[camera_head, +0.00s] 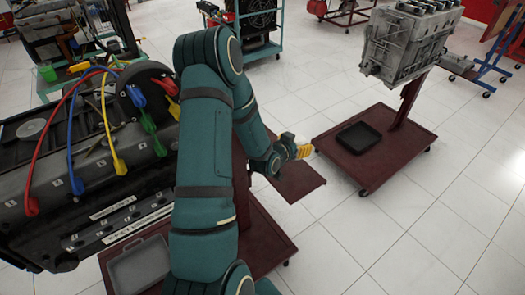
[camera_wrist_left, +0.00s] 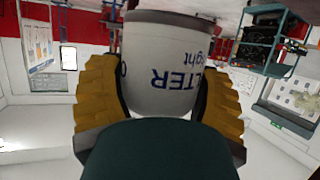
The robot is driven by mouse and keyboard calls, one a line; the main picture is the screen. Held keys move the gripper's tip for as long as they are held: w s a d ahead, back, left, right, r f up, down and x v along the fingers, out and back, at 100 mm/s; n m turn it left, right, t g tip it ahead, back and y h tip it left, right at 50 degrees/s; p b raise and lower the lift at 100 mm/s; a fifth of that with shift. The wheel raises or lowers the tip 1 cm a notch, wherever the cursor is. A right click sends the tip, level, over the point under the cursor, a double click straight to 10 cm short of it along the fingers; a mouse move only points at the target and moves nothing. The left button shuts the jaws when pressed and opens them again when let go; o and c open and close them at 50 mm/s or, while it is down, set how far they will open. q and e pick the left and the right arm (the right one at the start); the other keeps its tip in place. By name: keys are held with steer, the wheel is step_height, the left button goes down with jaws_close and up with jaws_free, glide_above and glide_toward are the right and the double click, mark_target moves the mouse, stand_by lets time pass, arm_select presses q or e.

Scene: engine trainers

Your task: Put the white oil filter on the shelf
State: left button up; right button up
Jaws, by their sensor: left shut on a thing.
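My left gripper (camera_head: 298,150) has yellow fingers and is shut on the white oil filter (camera_head: 287,138). In the left wrist view the fingers (camera_wrist_left: 160,88) press on both sides of the filter (camera_wrist_left: 165,62), which shows blue upside-down lettering. In the head view only a small part of the filter shows at the fingers. The gripper and filter appear above or near a flat dark red plate (camera_head: 300,183), which may be the shelf; their height over it is unclear. My right gripper is not in view.
An engine trainer (camera_head: 90,180) with coloured leads fills the left side. A grey engine block (camera_head: 410,45) stands on a wheeled dark red base (camera_head: 400,150) with a black tray (camera_head: 359,138). A green cart (camera_head: 262,50) stands behind. Tiled floor (camera_head: 430,235) is clear at right.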

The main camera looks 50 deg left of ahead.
arm_select(q)
steer(key=f, duration=0.2)
steer(key=a+f+b, duration=0.1)
steer(key=f, duration=0.2)
steer(key=shift+s+a+f, duration=0.2)
steer(key=shift+a+f, duration=0.1)
steer(key=shift+f+b, duration=0.75)
steer(key=shift+f, duration=1.4)
steer(key=shift+f, duration=0.2)
steer(key=o, duration=1.3)
steer(key=shift+r, duration=0.15)
